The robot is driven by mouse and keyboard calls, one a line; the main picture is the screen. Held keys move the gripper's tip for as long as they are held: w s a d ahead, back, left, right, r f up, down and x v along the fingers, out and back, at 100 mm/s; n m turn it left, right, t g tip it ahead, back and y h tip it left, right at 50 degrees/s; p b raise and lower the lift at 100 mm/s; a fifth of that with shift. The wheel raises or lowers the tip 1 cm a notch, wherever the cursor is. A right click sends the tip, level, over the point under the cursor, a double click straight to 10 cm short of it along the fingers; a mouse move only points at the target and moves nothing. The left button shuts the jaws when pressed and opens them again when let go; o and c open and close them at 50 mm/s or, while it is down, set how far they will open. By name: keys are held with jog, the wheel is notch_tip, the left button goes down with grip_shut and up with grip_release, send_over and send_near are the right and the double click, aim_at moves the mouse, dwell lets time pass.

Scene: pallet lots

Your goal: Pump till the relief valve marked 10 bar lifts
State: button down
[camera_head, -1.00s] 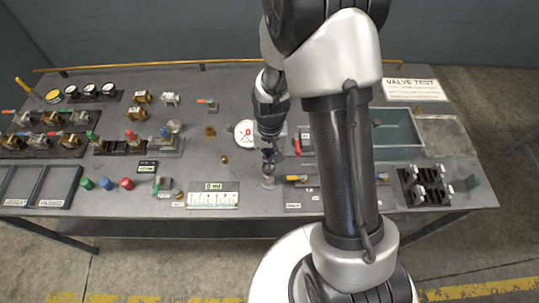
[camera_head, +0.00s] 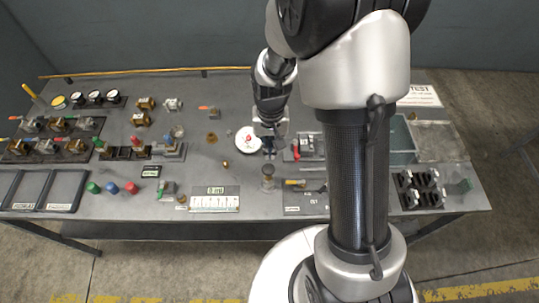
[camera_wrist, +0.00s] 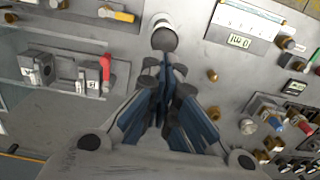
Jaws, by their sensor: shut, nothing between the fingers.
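My gripper (camera_head: 269,150) is shut and empty above the middle of the bench; its closed blue fingers (camera_wrist: 165,80) also show in the wrist view. A small clear or metal cylinder (camera_head: 267,180) stands just in front of it; it shows beyond the fingertips in the wrist view (camera_wrist: 163,38). A device with a red lever (camera_head: 297,150) sits right of the gripper, and the lever shows at left in the wrist view (camera_wrist: 105,68). A white round dial with a red mark (camera_head: 246,140) lies left of the gripper. I cannot read any 10 bar marking.
Several brass valves (camera_head: 140,118) stand at the left, with coloured caps (camera_head: 111,188) in front. A digital readout with a scale (camera_head: 215,200) lies at the front. Black clamp blocks (camera_head: 420,188) and a grey-green tray (camera_head: 402,135) are at right. My arm hides part of the right side.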

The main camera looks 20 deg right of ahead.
notch_tip(320, 180, up, 4)
send_over(268, 165)
jog(key=shift+w+d+r+p, duration=0.1)
jog(key=shift+d+r+p, duration=0.05)
jog(key=shift+d+p, duration=0.2)
dwell(0.4)
dwell(0.6)
jog(key=f, duration=0.7)
jog(key=f+p, duration=0.1)
jog(key=f, duration=0.2)
jog(key=shift+a+f, duration=0.25)
dwell(0.6)
